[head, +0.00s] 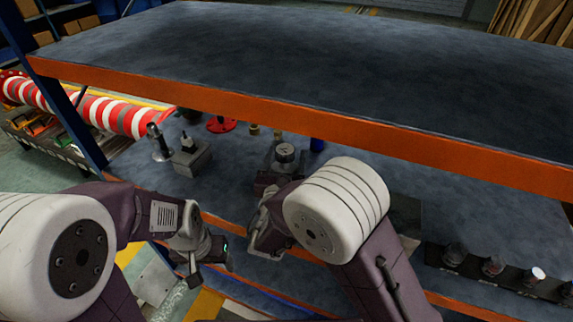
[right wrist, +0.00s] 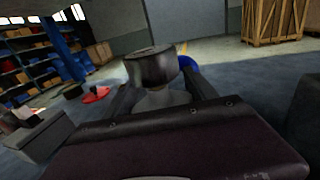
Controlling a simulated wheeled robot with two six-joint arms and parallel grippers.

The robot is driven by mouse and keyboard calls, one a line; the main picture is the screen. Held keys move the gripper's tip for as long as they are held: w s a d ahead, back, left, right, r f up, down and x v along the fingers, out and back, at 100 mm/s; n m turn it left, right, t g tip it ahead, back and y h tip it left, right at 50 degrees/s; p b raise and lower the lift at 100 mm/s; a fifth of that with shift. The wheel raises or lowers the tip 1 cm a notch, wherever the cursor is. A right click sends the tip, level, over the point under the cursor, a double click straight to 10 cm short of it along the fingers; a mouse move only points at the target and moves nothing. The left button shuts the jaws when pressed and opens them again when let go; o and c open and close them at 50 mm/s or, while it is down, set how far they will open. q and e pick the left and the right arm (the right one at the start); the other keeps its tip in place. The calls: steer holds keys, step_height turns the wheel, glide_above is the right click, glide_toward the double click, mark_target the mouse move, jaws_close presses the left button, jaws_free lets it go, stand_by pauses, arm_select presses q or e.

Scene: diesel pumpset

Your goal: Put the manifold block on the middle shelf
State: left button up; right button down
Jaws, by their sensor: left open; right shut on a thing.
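My right gripper (head: 277,178) is shut on a grey piece with a round dark cap (head: 285,152), seemingly the manifold block, over the middle shelf (head: 240,172). In the right wrist view this piece (right wrist: 150,72) stands upright between the two fingers. Its lower part is hidden by the gripper, and I cannot tell whether it touches the shelf. A similar grey block with a dark knob (head: 191,158) stands to its left on the shelf, clear of the grippers. My left gripper (head: 208,264) is open and empty, low in front of the shelf's front edge.
The top shelf (head: 300,50) with its orange edge overhangs the middle shelf. A metal fitting (head: 158,142), a red flange (head: 221,125) and small brass parts (head: 254,129) stand at the back left. A dark rack of several round parts (head: 490,272) lies at right.

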step_height(320, 180, down, 2)
steer(key=shift+w+a+f, duration=0.1)
steer(key=shift+f, duration=0.35)
steer(key=shift+f, duration=0.1)
steer(key=shift+c, duration=1.4)
jaws_free()
